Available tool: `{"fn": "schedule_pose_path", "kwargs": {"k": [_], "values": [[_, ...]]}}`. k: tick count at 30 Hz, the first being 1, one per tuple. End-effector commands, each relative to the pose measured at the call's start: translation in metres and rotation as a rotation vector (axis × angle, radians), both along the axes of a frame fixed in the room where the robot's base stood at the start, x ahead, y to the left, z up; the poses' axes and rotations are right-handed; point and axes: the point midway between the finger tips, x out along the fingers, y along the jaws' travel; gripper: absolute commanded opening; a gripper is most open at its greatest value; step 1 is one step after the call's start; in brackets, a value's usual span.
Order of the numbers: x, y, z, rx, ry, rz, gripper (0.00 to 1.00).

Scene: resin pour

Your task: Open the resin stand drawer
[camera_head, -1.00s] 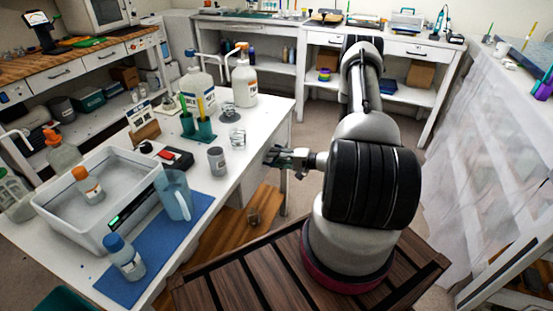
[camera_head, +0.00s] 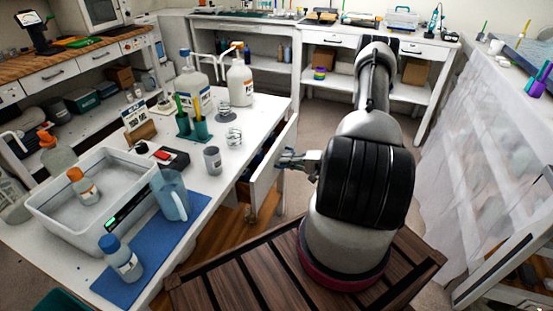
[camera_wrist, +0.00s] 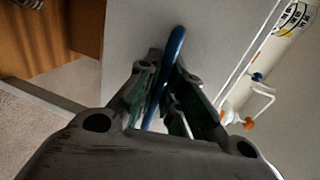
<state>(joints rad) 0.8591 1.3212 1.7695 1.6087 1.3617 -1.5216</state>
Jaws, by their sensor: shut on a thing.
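The resin stand (camera_head: 222,183) is the white table at left centre in the head view. Its drawer (camera_head: 268,187) stands partly open, pulled out to the right. Dark contents show inside, too small to make out. My gripper (camera_head: 287,158) is at the outer face of the drawer front. In the wrist view, my gripper (camera_wrist: 165,85) is shut around a blue bar handle (camera_wrist: 175,48) on the pale drawer front (camera_wrist: 130,25). The handle is hidden behind the fingers in the head view.
The stand's top carries pump bottles (camera_head: 241,80), a grey cup (camera_head: 212,160), a blue jug (camera_head: 171,196) and a wash tub (camera_head: 65,219). The wooden deck (camera_head: 240,283) lies in front. Some floor is free between the drawer and the back shelves.

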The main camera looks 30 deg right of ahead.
Motion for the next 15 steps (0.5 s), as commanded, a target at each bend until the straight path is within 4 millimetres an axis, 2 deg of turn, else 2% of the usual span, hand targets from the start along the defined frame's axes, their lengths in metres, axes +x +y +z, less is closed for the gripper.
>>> {"fn": "schedule_pose_path", "kwargs": {"k": [3, 15], "values": [[-0.026, -0.023, 0.000, 0.000, 0.001, -0.008, 0.00], [-0.113, -0.089, -0.001, -0.002, 0.001, -0.006, 0.00]]}}
